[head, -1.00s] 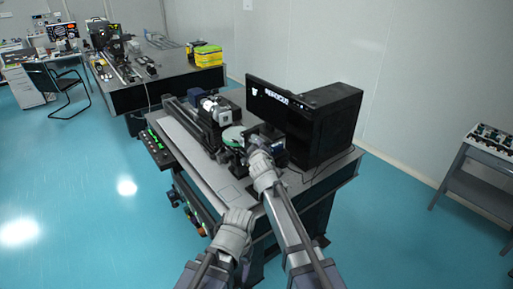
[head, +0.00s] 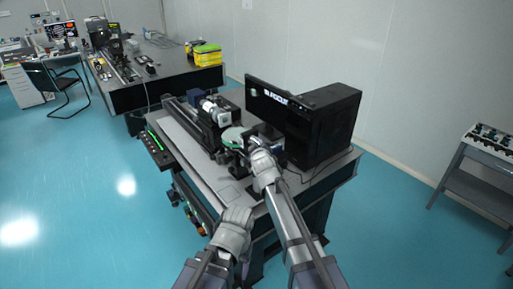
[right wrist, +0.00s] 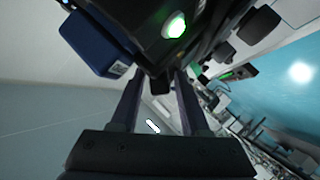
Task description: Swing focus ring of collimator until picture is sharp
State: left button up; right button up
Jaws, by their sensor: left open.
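The collimator (head: 213,106), a light cylinder on a dark mount, stands on the near optical table. A green disc-like part (head: 233,135) lies just in front of it. My right gripper (head: 254,141) is at the dark assembly beside this disc. In the right wrist view its two fingers (right wrist: 160,78) reach up to a dark body (right wrist: 165,50), with a gap between them; whether they press on a focus ring is hidden. My left gripper (head: 239,214) is open and empty near the table's front edge. The monitor (head: 275,100) shows a small light figure and text ending in "FOCUS".
A black computer case (head: 325,125) stands right behind my right gripper. A blue box (right wrist: 98,40) is close to the right fingers. A control panel with green lights (head: 156,146) is on the table's left side. The table's front left surface (head: 205,165) is clear.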

jog(key=shift+o, duration=1.1)
jog(key=p+v, duration=0.2)
jog(key=v, duration=0.5)
jog(key=shift+s, duration=0.4)
jog(key=shift+r, duration=0.15)
jog(key=shift+a, duration=0.1)
